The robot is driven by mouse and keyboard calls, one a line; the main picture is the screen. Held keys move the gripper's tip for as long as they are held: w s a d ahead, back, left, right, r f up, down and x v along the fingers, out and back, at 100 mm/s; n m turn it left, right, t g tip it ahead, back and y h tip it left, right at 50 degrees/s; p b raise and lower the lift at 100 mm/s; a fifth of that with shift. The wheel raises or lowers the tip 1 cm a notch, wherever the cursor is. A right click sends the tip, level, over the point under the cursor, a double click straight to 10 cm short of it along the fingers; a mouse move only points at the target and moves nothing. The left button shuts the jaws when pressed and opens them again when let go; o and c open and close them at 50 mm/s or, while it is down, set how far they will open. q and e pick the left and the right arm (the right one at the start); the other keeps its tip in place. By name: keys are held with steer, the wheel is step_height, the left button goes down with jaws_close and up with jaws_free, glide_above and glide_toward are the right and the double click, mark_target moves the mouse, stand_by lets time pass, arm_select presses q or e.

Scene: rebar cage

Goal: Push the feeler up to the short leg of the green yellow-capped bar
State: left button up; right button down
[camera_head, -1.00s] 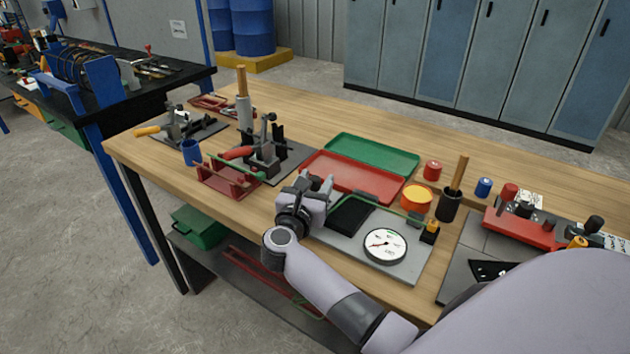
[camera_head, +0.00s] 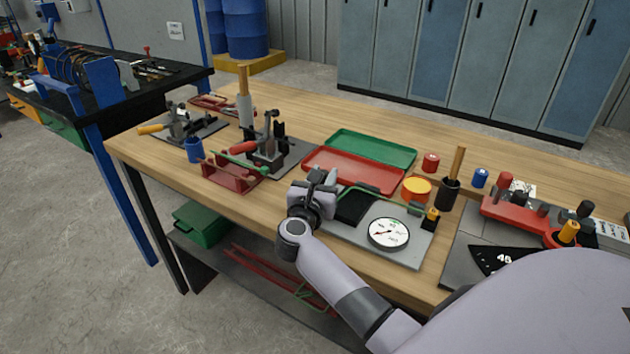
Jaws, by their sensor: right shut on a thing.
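The green bar (camera_head: 393,201) lies along the back of a grey gauge plate (camera_head: 407,256). Its yellow cap (camera_head: 433,213) is at the right end, by a small black block. A round white dial (camera_head: 388,233) sits at the front of the plate, beside a black pad (camera_head: 352,207). My right gripper (camera_head: 322,186) is at the plate's left end, shut on what seems to be the feeler. The feeler and the bar's left end are mostly hidden by the gripper, so I cannot tell whether they touch. My left gripper is not in view.
A red rack (camera_head: 229,179) and a clamp fixture (camera_head: 268,152) stand left.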

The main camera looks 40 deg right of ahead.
mark_target(323, 181)
steer(key=shift+s, duration=0.15)
steer(key=shift+d, duration=0.1)
steer(key=c, duration=0.9)
jaws_free()
steer(key=shift+c, duration=0.2)
steer(key=b+v, duration=0.1)
steer(key=v, duration=0.6)
